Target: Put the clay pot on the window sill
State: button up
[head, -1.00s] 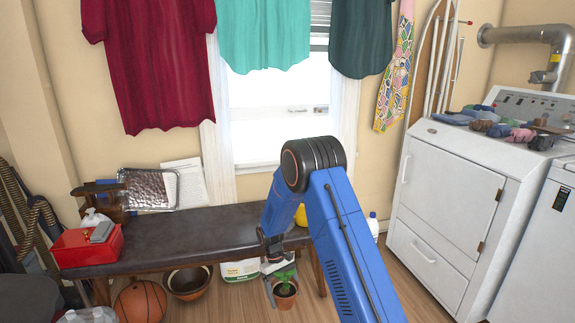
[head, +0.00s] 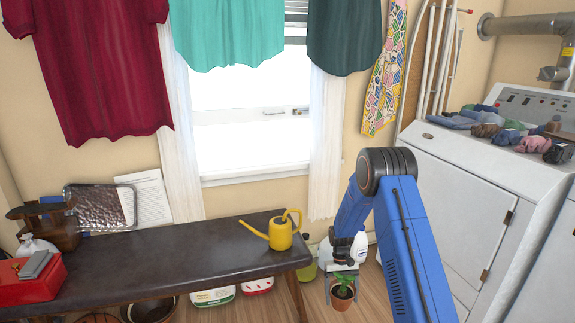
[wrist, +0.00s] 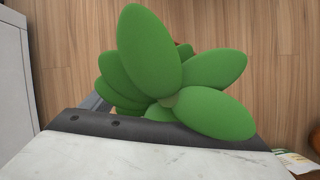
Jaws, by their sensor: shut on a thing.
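The clay pot (head: 342,299) is small and terracotta, with a green leafy plant in it. It hangs upright in my gripper (head: 343,272), right of the bench's end and below bench height. My gripper is shut on it; the fingertips are partly hidden by the leaves. In the wrist view the plant's big green leaves (wrist: 180,75) cover the middle and hide the pot's rim. The window sill (head: 255,174) is a white ledge under the bright window, behind the bench, and looks bare. It is well above and left of the pot.
A dark bench (head: 170,257) stands below the window, with a yellow watering can (head: 280,233) near its right end. White bottles (head: 357,247) stand on the floor behind my gripper. A white washer (head: 455,190) is at the right.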

aim_at(232, 168)
jog(key=i+l+u, duration=0.25)
jog(key=i+l, duration=0.45)
jog(key=l, duration=0.1)
